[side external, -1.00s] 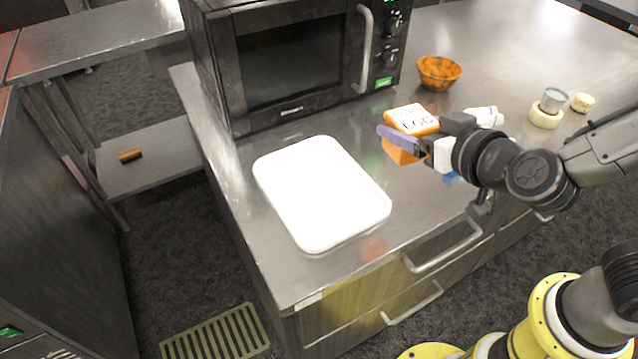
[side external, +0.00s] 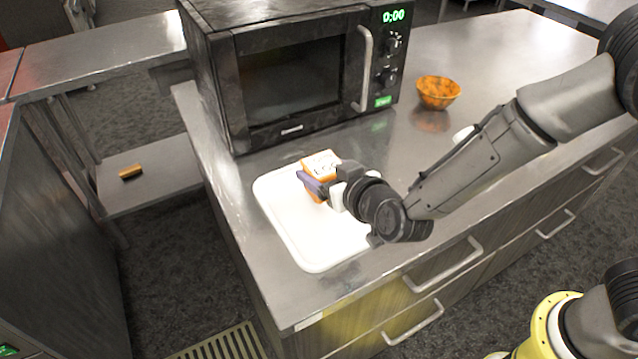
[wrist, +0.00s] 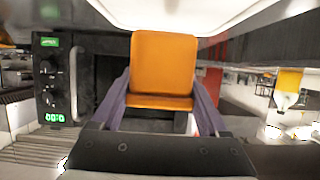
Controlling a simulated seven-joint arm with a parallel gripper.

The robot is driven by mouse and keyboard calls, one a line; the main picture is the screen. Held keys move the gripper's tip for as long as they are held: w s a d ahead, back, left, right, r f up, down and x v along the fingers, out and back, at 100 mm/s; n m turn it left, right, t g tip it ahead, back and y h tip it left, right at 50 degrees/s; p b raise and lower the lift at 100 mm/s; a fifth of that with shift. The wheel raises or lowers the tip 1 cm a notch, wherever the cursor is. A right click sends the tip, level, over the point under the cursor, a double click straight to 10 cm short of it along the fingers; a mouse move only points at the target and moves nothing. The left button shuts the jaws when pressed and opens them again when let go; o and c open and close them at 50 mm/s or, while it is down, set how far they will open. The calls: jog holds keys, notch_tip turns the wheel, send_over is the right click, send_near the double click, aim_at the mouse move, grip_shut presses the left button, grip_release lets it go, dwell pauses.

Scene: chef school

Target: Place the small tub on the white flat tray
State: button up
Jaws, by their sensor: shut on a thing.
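The small tub (side external: 321,160) is orange with a white, lettered lid. My gripper (side external: 312,184) is shut on it, and the tub is over the far part of the white flat tray (side external: 305,240). In the wrist view the orange tub (wrist: 163,65) sits between the two purple fingers, and the tray's white edge (wrist: 190,12) crosses the top of the picture. I cannot tell whether the tub's bottom touches the tray. My wrist hides the right side of the tray.
A black microwave (side external: 295,75) stands just behind the tray. An orange patterned bowl (side external: 438,92) is on the steel counter (side external: 500,60) at the right back. A white item (side external: 463,134) is partly hidden behind my arm. The tray's near left part is bare.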

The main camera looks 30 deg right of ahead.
jog(key=shift+w+a+f, duration=0.15)
jog(key=shift+w+f, duration=0.15)
jog(key=shift+f, duration=0.05)
jog(key=shift+w+f, duration=0.15)
jog(key=shift+f, duration=1.5)
jog(key=shift+f, duration=0.2)
jog(key=o, duration=1.5)
jog(key=shift+r, duration=0.15)
jog(key=shift+s+a+r, duration=0.1)
jog(key=shift+s+r, duration=0.05)
jog(key=shift+s, duration=0.1)
jog(key=v, duration=1.1)
jog(key=shift+s, duration=0.3)
